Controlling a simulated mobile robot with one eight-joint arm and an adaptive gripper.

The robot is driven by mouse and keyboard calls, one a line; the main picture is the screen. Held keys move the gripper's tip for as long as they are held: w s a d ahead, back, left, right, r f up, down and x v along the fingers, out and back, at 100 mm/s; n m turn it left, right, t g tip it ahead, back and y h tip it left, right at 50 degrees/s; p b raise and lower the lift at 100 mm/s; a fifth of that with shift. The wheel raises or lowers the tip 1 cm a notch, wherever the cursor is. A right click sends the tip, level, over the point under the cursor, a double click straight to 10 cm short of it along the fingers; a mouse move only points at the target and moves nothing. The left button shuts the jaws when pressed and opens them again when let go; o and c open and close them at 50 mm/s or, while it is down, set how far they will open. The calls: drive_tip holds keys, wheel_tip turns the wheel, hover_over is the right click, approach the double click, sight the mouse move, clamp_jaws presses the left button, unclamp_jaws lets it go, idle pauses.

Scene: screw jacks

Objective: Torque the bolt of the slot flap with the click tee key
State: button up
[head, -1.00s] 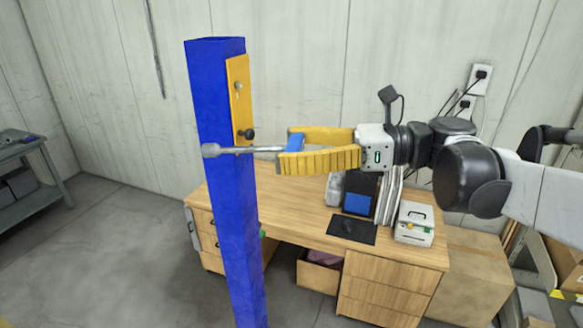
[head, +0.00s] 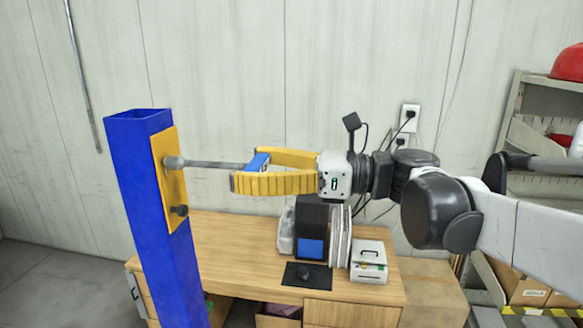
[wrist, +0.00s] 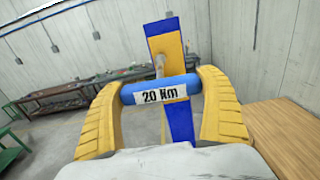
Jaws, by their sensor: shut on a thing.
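The click tee key has a grey shaft (head: 215,164) and a blue cross handle (head: 257,162). In the wrist view the handle (wrist: 130,93) is marked "20 Nm". My gripper (head: 248,168) is shut on the handle, its yellow fingers at both sides. The shaft points left, nearly level, and its socket end (head: 174,162) meets the upper part of the yellow slot flap (head: 172,190). The bolt there is hidden behind the socket, so I cannot tell how well it is seated. A dark knob (head: 180,211) sits lower on the flap. The flap is on a blue post (head: 145,180).
A wooden desk (head: 225,240) stands behind and below the arm, with a dark pad (head: 308,275), a white box (head: 369,262) and upright folders. Shelving (head: 530,130) is at the right. Open floor lies left of the post.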

drive_tip(key=n, duration=0.4)
drive_tip(key=shift+d, duration=0.25)
drive_tip(key=n, duration=0.5)
drive_tip(key=shift+w+a+b, duration=0.1)
drive_tip(key=shift+a+b, duration=0.25)
drive_tip(key=shift+a, duration=0.45)
idle(0.4)
drive_tip(key=shift+m, duration=2.3)
drive_tip(key=shift+m+b, duration=0.3)
drive_tip(key=shift+m, duration=2.3)
